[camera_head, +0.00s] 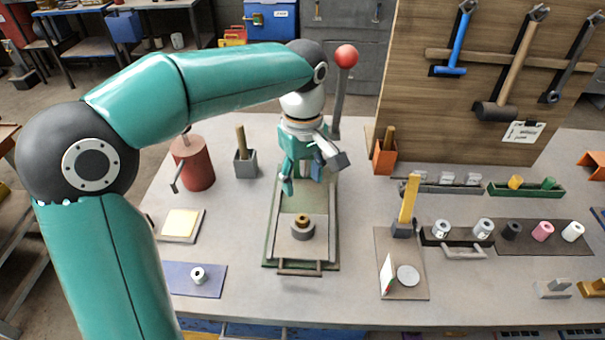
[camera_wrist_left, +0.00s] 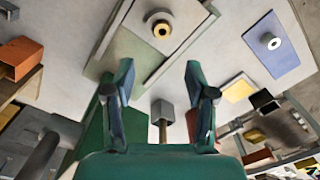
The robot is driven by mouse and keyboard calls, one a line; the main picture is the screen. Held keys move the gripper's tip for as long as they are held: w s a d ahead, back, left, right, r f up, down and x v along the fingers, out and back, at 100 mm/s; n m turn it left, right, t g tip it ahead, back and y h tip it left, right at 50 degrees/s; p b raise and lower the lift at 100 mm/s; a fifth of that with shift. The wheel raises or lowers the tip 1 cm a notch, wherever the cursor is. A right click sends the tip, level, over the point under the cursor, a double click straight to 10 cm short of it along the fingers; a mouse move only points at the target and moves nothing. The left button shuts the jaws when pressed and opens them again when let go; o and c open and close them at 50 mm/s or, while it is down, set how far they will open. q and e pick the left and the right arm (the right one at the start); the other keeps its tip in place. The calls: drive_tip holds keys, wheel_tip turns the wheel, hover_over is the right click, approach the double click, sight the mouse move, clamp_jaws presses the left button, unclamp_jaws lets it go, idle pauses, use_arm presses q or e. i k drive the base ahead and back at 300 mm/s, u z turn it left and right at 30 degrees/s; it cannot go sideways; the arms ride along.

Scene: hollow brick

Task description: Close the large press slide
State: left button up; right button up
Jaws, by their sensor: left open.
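The large press (camera_head: 267,250) has a long green base with side rails on the bench. Its grey slide (camera_head: 302,250) sits at the near end of the base, out in front of the press head. A dark bar handle (camera_head: 300,273) shows at the near edge. A grey round holder with a brass ring (camera_head: 302,228) stands on the slide; it also shows in the left wrist view (camera_wrist_left: 162,28). My left gripper (camera_head: 303,180) is open and empty above the far part of the base, behind the holder. The press head is largely hidden behind my gripper. My right gripper is not in view.
A lever with a red ball (camera_head: 346,56) rises behind my left wrist. A red cylinder (camera_head: 193,163) and a grey holder (camera_head: 246,163) stand left of the press. An orange bin (camera_head: 384,157) and a yellow-handled tool (camera_head: 409,200) stand to the right.

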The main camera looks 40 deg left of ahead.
sight(292, 243)
drive_tip(key=k, duration=1)
